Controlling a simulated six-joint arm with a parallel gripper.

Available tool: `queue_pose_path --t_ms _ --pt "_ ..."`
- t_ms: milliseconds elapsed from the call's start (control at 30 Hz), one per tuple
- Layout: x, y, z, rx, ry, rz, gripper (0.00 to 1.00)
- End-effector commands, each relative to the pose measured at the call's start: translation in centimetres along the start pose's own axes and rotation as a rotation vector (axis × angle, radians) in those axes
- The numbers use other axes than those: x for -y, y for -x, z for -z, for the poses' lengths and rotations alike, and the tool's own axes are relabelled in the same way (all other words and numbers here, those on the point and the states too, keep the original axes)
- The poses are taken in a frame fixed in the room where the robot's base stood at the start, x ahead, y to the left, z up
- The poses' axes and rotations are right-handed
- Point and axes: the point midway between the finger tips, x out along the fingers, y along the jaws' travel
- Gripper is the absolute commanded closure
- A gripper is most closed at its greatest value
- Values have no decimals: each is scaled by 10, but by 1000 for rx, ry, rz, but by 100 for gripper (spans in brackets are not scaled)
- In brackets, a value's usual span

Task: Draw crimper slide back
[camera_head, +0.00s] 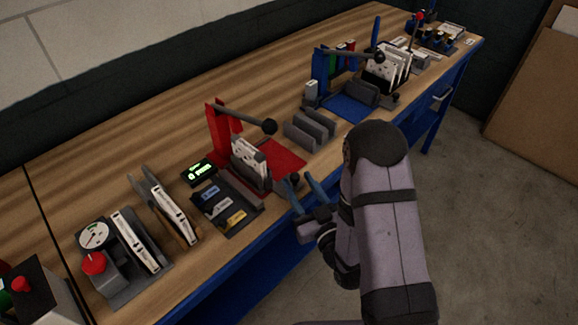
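Two lever presses stand on the wooden bench, and I cannot tell for sure which is the crimper. The nearer one is a red press (216,133) with a black ball-ended lever, a flat red plate (286,158) in front, and an upright white-faced boxed piece (250,158) beside the plate. The farther one is a blue press (318,68) with a blue plate (345,106) and a dark block on it. My gripper (299,182) has two blue fingers spread apart with nothing seen between them. It is at the bench's front edge, just in front of the red plate, apparently not holding anything.
A dark tray with coloured tags (226,208), a green-lit display (199,171), a grey slotted holder (309,130) and a gauge fixture (95,236) stand along the bench. White filters stand upright at left and far right. The rear bench strip is clear.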

Motion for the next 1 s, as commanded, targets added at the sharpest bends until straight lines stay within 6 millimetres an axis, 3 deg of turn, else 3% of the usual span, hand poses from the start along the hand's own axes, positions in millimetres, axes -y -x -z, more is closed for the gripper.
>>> queue_pose_path --t_ms 667,1000 --pt "0 -24 -4 -5 0 2 60" --pt "0 -65 1 1 -1 0 60"
